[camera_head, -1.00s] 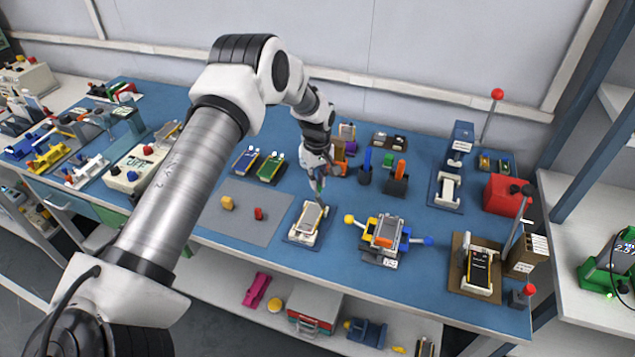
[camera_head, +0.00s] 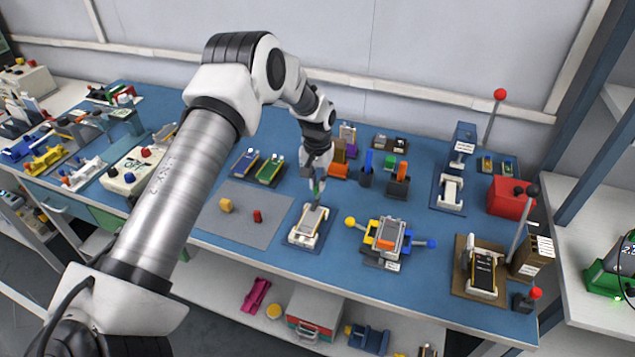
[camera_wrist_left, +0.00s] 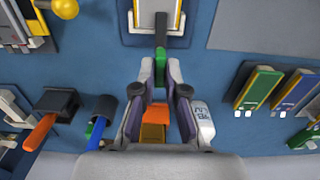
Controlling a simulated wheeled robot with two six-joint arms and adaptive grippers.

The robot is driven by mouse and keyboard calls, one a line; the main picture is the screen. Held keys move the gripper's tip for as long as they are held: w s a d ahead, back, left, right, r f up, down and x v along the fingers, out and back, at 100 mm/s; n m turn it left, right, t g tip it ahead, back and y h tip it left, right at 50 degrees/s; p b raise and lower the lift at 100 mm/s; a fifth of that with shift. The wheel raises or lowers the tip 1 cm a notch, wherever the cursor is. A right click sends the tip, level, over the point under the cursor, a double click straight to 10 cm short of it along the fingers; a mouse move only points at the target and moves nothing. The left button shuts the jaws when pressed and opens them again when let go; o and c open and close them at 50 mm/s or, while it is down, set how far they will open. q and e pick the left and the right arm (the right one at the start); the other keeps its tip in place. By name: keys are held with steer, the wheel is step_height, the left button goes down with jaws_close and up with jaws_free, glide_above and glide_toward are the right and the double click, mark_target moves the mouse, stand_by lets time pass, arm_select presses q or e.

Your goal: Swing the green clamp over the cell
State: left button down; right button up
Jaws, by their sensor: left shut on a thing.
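The cell (camera_head: 312,219), a pale flat pouch, lies in a white holder (camera_head: 296,238) near the table's front edge. The fingers partly hide the clamp. My right gripper is not in view.
A blue and yellow fixture (camera_head: 370,240) stands right of the holder. Blue and green slotted trays (camera_head: 270,169) lie to the left, behind a grey mat (camera_head: 222,230). Dark cups with orange and blue tools (camera_head: 397,187) stand behind to the right.

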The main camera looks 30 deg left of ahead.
arm_select(q)
steer(key=shift+s+f, duration=0.2)
stand_by(0.3)
steer(key=c, duration=1.2)
jaws_free()
steer(key=shift+w, duration=0.2)
steer(key=shift+r, duration=0.1)
step_height(320, 180, up, 12)
steer(key=shift+f, duration=0.1)
